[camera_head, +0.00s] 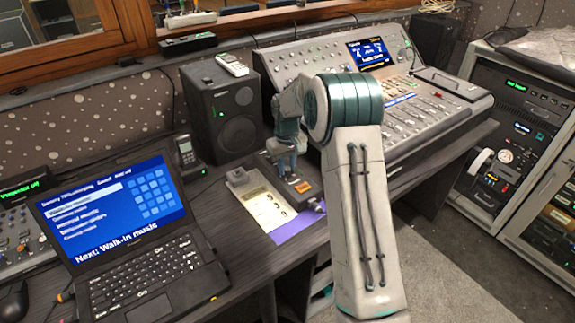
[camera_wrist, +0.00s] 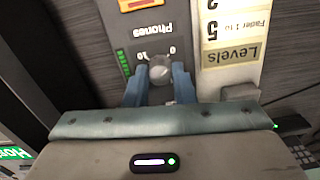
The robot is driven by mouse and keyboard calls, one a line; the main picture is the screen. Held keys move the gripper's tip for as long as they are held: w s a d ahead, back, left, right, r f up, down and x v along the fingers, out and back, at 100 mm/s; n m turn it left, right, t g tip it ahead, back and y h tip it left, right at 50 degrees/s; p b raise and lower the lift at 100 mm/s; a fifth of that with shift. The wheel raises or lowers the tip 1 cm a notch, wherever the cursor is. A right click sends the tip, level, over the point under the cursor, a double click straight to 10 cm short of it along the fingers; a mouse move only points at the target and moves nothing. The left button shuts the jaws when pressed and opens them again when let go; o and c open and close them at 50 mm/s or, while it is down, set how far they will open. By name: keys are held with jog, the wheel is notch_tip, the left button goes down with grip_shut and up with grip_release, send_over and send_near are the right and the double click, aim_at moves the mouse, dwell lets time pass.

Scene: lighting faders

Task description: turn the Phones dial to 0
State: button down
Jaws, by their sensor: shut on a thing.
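The Phones dial (camera_wrist: 160,72) is a round grey knob on a dark box (camera_head: 310,176), below an upside-down "Phones" label in the wrist view. The marks 0 and 10 show at the dial's edge, 0 on the right and 10 on the left. My gripper (camera_wrist: 160,80) is shut on the dial, with one blue finger on each side. In the head view my gripper (camera_head: 287,163) points down over the box, and the dial is hidden there. I cannot make out a pointer on the dial.
A Levels note (camera_wrist: 232,52) lies beside the box. A small grey block (camera_head: 237,176) sits at the note's far end. A speaker (camera_head: 232,105) stands behind, a laptop (camera_head: 130,235) at left, and a large mixing console (camera_head: 400,95) at right.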

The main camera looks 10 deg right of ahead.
aim_at(287, 168)
jog(key=shift+w+r+n, duration=0.15)
jog(key=shift+r+n, duration=0.05)
jog(key=shift+n, duration=0.3)
jog(key=c, duration=1.2)
grip_release()
jog(key=shift+f, duration=0.1)
notch_tip(287, 168, up, 14)
jog(key=shift+f, duration=0.1)
